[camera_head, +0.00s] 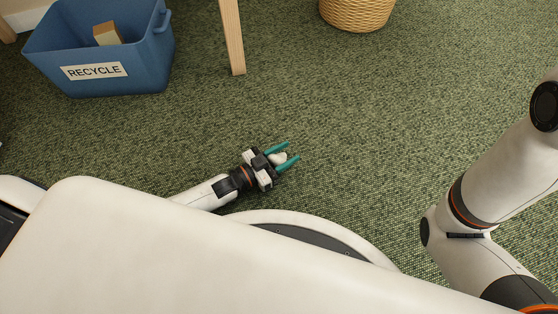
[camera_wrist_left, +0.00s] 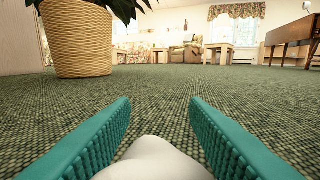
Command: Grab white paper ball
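The white paper ball (camera_head: 278,158) is low by the carpet, between the two teal fingers of my left gripper (camera_head: 283,156). In the left wrist view the ball (camera_wrist_left: 152,160) shows at the bottom middle, between the teal fingers (camera_wrist_left: 160,138), near their base. The fingers are spread apart, and a gap shows between the ball and the finger on the right. Whether the finger on the left touches the ball I cannot tell. My right arm comes in at the right of the head view, but its gripper is out of view.
A blue recycle bin (camera_head: 100,48) with a cardboard piece (camera_head: 107,34) inside stands at the upper left. A wooden leg (camera_head: 232,36) stands beyond the gripper. A wicker basket (camera_head: 357,12) is at the top, and it holds a plant in the wrist view (camera_wrist_left: 76,40). Green carpet around is clear.

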